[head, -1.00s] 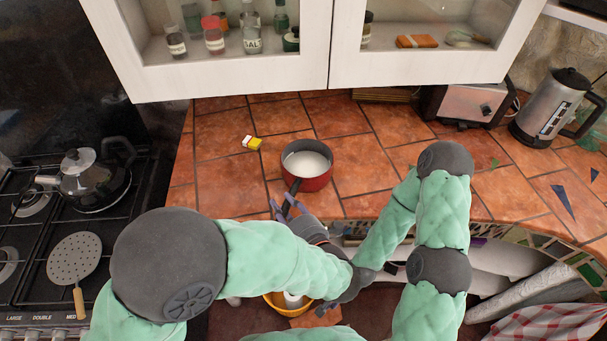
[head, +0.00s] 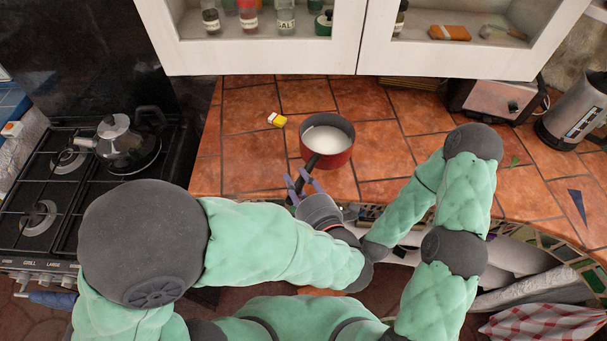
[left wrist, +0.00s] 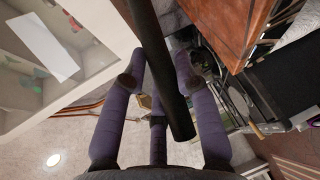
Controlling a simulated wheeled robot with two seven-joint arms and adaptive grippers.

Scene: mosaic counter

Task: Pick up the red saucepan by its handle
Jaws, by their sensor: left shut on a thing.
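The red saucepan (head: 340,158) stands on the tiled counter near its front edge, with a pale inside. Its black handle (head: 309,168) points to the front left, toward me. My left gripper (head: 303,184) is at that handle, with its purple fingers on either side of it. In the left wrist view the handle (left wrist: 163,75) runs between the fingers of the left gripper (left wrist: 158,80), which is shut on it. The pan's body is not clear in that view. My right arm bends in from the right, but its gripper is hidden behind my left forearm.
A small yellow and white box (head: 277,119) lies left of the pan. A kettle (head: 125,143) stands on the stove at left. A toaster (head: 497,99) and an electric kettle (head: 573,112) are at right. A white cabinet (head: 270,58) hangs above the counter.

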